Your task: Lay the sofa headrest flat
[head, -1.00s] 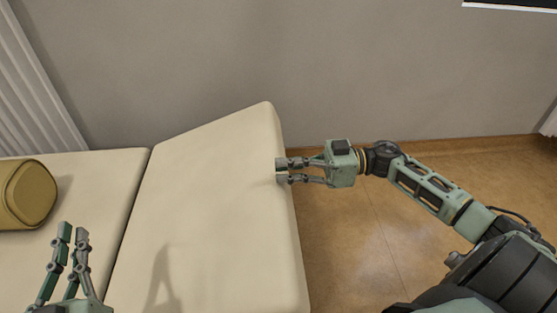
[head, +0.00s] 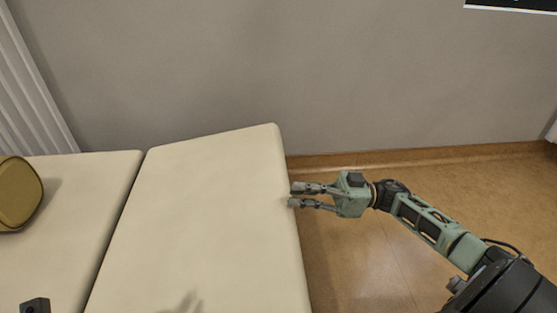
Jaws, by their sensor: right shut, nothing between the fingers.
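The cream sofa headrest (head: 205,215) fills the middle of the head view. It is tilted, with its right end raised above the flat sofa section (head: 85,215) on its left; a dark seam divides them. My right gripper (head: 293,196) is shut and holds nothing. Its fingertips are at the headrest's right edge, about midway along it; whether they touch is hard to tell. Only a small dark part of my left gripper (head: 35,305) shows at the bottom left, over the flat section. Its fingers cannot be made out.
A mustard bolster (head: 18,195) lies on the flat section at the far left. A grey wall (head: 330,75) stands behind the sofa. The wooden floor (head: 360,265) to the right of the headrest is clear. A white curtain (head: 35,90) hangs at the left.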

